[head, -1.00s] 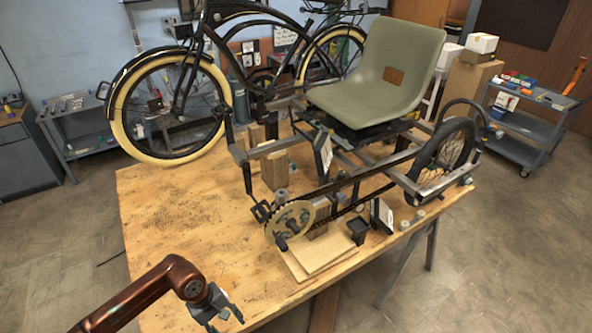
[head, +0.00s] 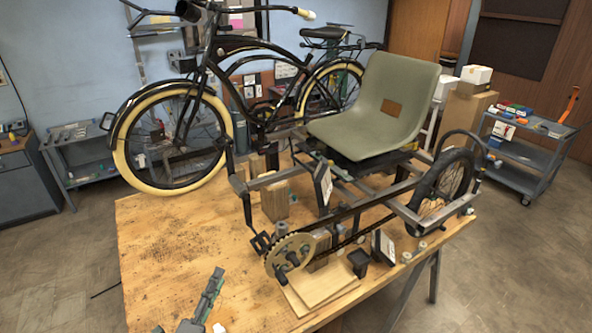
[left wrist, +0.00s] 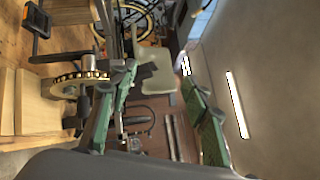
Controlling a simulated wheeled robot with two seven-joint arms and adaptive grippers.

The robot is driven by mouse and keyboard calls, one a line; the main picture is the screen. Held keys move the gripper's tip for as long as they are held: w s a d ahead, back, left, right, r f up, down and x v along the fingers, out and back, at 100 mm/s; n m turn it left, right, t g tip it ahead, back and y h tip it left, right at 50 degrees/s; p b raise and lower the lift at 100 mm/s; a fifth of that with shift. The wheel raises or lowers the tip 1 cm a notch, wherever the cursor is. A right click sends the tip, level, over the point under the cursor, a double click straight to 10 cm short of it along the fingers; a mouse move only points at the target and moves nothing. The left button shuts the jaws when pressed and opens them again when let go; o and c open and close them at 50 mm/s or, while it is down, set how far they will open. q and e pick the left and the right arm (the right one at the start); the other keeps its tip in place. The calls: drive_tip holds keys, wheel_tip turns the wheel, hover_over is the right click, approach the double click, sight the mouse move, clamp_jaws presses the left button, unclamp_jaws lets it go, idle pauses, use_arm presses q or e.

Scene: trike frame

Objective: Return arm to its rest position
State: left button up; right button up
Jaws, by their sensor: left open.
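My left gripper (head: 200,308) is at the bottom edge of the head view, over the near left part of the wooden table (head: 165,240). It is open and its green fingers are apart, with nothing between them. The left wrist view shows both fingers (left wrist: 155,105) spread, with the trike's seat (left wrist: 158,72) and chainring (left wrist: 80,84) beyond them. The trike frame (head: 408,212) stands on the table to the right of the gripper, with its chainring (head: 291,256) nearest. The gripper looks clear of it. My right gripper is not in view.
Wooden boards (head: 325,286) lie under the chainring, and a small black holder (head: 358,262) stands beside them. A tool cart (head: 530,152) is at the right. The table's left part is bare.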

use_arm(q)
drive_tip(key=s+a+f+n+g+y, duration=0.2)
drive_tip(key=a+f+n+g+y, duration=0.1)
drive_tip(key=a+f+n+y, duration=0.55)
drive_tip(key=s+a+f+n+g, duration=0.3)
drive_tip(key=s+a+f+n, duration=0.15)
drive_tip(key=f, duration=0.25)
drive_tip(key=s+a+f+n+g, duration=0.3)
drive_tip(key=s+f+n, duration=0.15)
drive_tip(key=f, duration=0.25)
drive_tip(key=s+d+f+n+g+h, duration=0.1)
drive_tip(key=s+f+n+g, duration=0.25)
drive_tip(key=s+f, duration=0.4)
drive_tip(key=s+d+f+n+g+h, duration=0.1)
drive_tip(key=s+f+n+g, duration=0.3)
drive_tip(key=s, duration=0.7)
wheel_tip(320, 180, down, 29)
drive_tip(key=s+d+m+g, duration=0.1)
drive_tip(key=s, duration=0.1)
drive_tip(key=s+f+m+g, duration=0.1)
drive_tip(key=s+f, duration=1.7)
drive_tip(key=shift+f+h, duration=0.2)
drive_tip(key=shift+h, duration=0.15)
drive_tip(key=shift+s+d, duration=0.1)
